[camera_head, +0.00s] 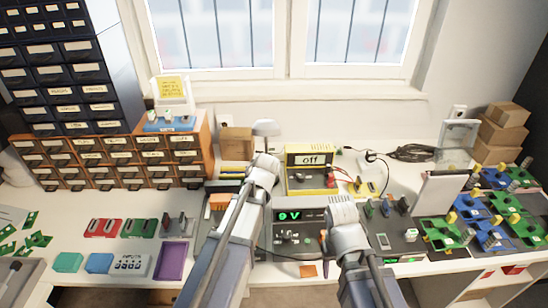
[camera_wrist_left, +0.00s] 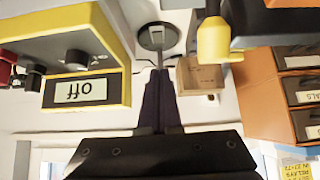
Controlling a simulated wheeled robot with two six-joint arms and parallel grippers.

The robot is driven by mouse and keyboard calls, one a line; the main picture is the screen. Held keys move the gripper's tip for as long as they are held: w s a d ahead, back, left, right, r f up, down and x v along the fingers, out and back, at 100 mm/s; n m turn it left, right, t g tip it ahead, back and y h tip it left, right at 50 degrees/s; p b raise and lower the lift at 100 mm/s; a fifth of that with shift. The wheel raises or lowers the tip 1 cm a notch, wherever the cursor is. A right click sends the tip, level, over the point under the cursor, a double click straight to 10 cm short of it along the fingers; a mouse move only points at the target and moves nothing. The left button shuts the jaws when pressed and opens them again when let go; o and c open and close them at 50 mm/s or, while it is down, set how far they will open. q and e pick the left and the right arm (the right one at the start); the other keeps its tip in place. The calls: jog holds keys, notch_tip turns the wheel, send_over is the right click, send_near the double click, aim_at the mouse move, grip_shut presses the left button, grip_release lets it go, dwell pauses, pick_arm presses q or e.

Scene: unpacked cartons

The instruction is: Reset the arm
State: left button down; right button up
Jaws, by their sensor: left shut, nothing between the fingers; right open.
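My left arm (camera_head: 225,245) reaches up over the bench from the lower left, and its gripper (camera_head: 265,158) is beside the yellow unit marked "off" (camera_head: 298,180). In the left wrist view the dark fingers of the left gripper (camera_wrist_left: 160,75) are together with nothing between them. My right gripper (camera_head: 341,205) is over the bench, right of the display reading 9V (camera_head: 289,215). It looks empty, and its fingertips are small and partly hidden by the wrist. The yellow unit also shows upside down in the left wrist view (camera_wrist_left: 115,50).
A grey round-topped thing (camera_head: 267,128) stands just beyond my left gripper. Orange drawers (camera_head: 110,160) are left. Green and blue boards (camera_head: 490,235) and a white panel (camera_head: 440,192) are right. Cardboard boxes (camera_head: 502,125) stand at the back right. Bare bench shows near the back wall.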

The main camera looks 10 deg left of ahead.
pick_arm(q)
jog(key=s+f+g, duration=0.1)
jog(key=s, duration=0.2)
jog(key=s+f+g, duration=0.1)
jog(key=s, duration=0.2)
jog(key=s+d+f+m+g+h, duration=0.1)
jog(key=s+f, duration=0.1)
jog(key=s, duration=0.2)
jog(key=shift+s, duration=0.1)
jog(key=s+g, duration=0.1)
jog(key=s, duration=0.2)
jog(key=s+d+f+m+g, duration=0.1)
jog(key=s, duration=0.2)
jog(key=s+d+g+h, duration=0.1)
jog(key=s, duration=0.2)
jog(key=shift+s+d+f+m+g, duration=0.1)
jog(key=shift+s+f+m+g, duration=0.1)
jog(key=shift+f+m+g, duration=0.15)
jog(key=s, duration=0.1)
jog(key=s+d+g, duration=0.1)
jog(key=shift+s+d+m, duration=0.15)
jog(key=shift+s+m, duration=0.15)
jog(key=shift+m, duration=0.05)
jog(key=s+d+r+m+y+p, duration=0.1)
jog(key=s+d+m, duration=0.2)
jog(key=d, duration=0.7)
jog(key=shift+s+r+m+g+p, duration=0.3)
jog(key=shift+s+g+p, duration=0.15)
jog(key=shift+s, duration=0.65)
jog(key=shift+d, duration=0.1)
